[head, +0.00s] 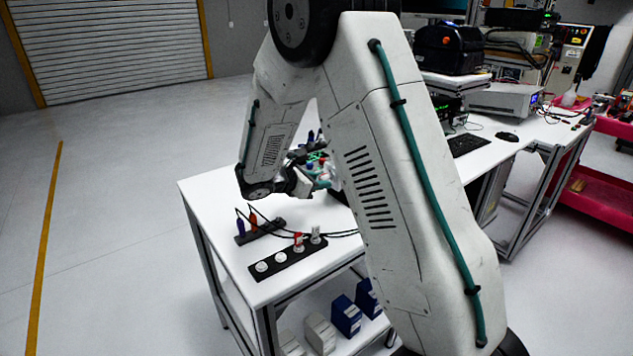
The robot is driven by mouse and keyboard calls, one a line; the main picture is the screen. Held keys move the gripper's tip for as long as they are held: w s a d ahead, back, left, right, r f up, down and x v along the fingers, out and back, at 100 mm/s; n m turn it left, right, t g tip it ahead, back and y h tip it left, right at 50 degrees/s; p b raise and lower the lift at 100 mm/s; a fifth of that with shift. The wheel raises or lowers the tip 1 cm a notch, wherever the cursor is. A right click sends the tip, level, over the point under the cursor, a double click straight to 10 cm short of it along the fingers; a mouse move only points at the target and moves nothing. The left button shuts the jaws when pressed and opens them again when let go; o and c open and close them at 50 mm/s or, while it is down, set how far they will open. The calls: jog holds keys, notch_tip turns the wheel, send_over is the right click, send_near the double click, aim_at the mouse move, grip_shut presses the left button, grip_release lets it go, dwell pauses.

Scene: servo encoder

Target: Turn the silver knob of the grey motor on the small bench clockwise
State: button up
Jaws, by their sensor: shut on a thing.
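The small bench (207,190) is a white-topped table with a grey frame, left of centre. My gripper (302,184) is low over its far part, below my wrist, and shows only in part. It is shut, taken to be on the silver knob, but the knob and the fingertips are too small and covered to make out. The grey motor cannot be told apart from the small clutter there, and my arm's large white link hides the area to the right.
A black power strip (285,263) with plugs lies at the bench's front, and a second strip (262,232) with cables lies behind it. Small coloured items (318,168) are beside my gripper. Blue and white boxes (345,315) stand on the lower shelf. The floor at left is clear.

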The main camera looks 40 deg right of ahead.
jog(key=o, duration=1)
jog(key=shift+c, duration=0.2)
jog(key=v, duration=0.8)
jog(key=shift+d, duration=0.1)
